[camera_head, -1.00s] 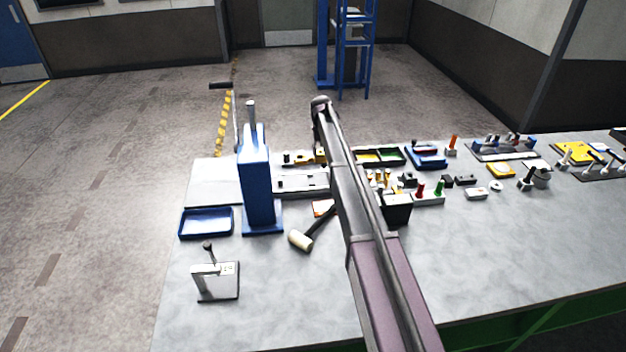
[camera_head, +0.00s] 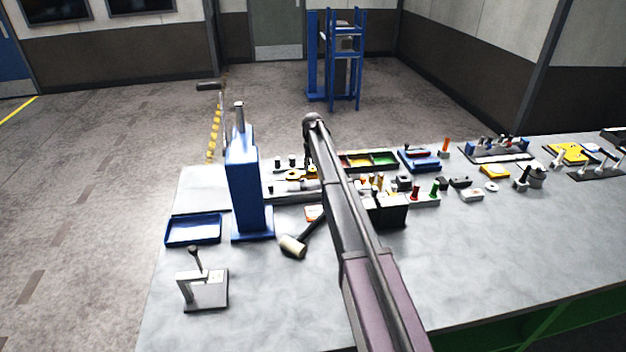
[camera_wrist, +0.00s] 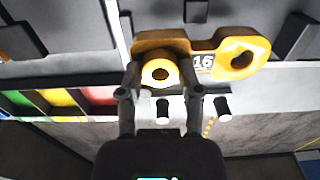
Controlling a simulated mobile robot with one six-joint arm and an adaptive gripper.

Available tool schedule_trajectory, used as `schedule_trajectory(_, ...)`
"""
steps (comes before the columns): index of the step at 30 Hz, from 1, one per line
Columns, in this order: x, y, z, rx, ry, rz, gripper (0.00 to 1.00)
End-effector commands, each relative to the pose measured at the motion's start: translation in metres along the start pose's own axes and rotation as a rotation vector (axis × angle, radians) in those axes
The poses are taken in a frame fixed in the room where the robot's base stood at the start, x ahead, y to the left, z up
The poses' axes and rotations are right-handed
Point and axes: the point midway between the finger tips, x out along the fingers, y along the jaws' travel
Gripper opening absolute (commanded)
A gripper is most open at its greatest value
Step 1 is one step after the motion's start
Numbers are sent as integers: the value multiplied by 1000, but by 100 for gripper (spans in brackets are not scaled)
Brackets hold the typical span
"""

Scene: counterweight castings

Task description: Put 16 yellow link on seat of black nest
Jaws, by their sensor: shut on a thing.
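A yellow link (camera_wrist: 205,55) with a white "16" label spans the upper middle of the wrist view. It has a ring at each end. My gripper (camera_wrist: 160,88) is shut on its left ring, with one finger on each side. In the head view the yellow link (camera_head: 293,175) shows small beside the end of my arm, and my gripper (camera_head: 311,168) is partly hidden there. Dark blocks stand on a grey surface behind the link, one at right (camera_wrist: 294,37) and one at top (camera_wrist: 196,11). I cannot tell which is the black nest.
Several dark posts with white ends (camera_wrist: 222,108) stand close below the link in the wrist view. A tray with green, yellow and red compartments (camera_wrist: 60,98) lies at left. A blue column (camera_head: 247,185), a mallet (camera_head: 293,245) and a blue tray (camera_head: 194,229) are on the bench.

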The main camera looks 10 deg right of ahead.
Motion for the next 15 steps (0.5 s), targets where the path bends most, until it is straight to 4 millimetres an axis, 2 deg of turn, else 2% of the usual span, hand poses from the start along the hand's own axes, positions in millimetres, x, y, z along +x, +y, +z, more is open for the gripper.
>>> schedule_trajectory(15,5,1,0,1,0,0,0)
